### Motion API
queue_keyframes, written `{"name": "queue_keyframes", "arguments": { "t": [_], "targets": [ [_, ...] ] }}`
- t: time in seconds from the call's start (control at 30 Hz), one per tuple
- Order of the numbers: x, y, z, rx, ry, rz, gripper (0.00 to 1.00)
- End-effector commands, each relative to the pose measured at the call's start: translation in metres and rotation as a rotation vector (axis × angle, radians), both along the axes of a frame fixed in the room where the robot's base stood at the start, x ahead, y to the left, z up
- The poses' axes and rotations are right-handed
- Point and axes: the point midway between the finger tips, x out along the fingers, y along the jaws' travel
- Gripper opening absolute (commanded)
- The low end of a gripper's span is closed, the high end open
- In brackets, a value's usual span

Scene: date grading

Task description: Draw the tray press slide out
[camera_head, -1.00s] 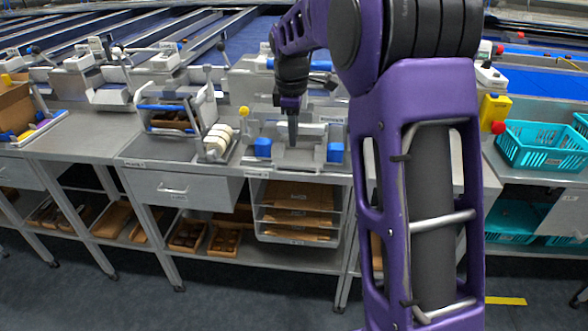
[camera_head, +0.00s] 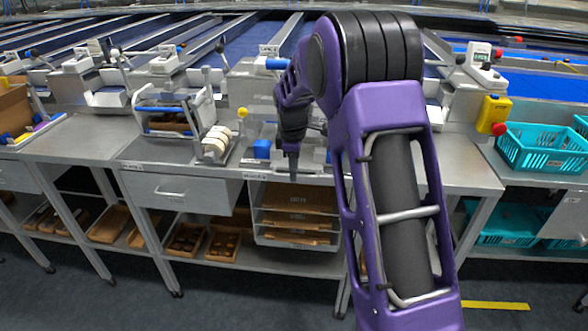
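The tray press (camera_head: 267,165) is a grey metal fixture with a blue block (camera_head: 262,149) at its left side, on the bench behind my gripper. My arm hides its right part. I cannot make out its slide apart from the rest. My gripper (camera_head: 293,172) points down in front of the press, near the front edge of the bench top. Its fingers look like one thin dark shape, so their opening does not show. I cannot tell whether it touches the press.
A yellow-knobbed lever (camera_head: 243,113) and a rack of cream rollers (camera_head: 217,142) stand left of the press. A closed drawer (camera_head: 172,190) and a shelf of brown trays (camera_head: 298,200) are below. Teal crates (camera_head: 545,147) stand at right. A grey bench top (camera_head: 462,172) is clear right of my arm.

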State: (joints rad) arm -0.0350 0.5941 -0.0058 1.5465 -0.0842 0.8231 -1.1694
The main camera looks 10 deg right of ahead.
Motion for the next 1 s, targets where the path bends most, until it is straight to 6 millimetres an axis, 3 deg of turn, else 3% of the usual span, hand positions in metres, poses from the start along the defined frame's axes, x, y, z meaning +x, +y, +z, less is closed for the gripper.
{"name": "queue_keyframes", "arguments": {
  "t": [0.03, 0.17, 1.0],
  "targets": [
    [-0.0001, -0.0001, 0.0002, 0.0, 0.0, 0.0, 0.24],
    [0.0, -0.0001, 0.0003, 0.0, 0.0, 0.0, 0.01],
    [0.0002, -0.0004, 0.001, 0.0, -0.001, 0.0, 0.0]
  ]
}}
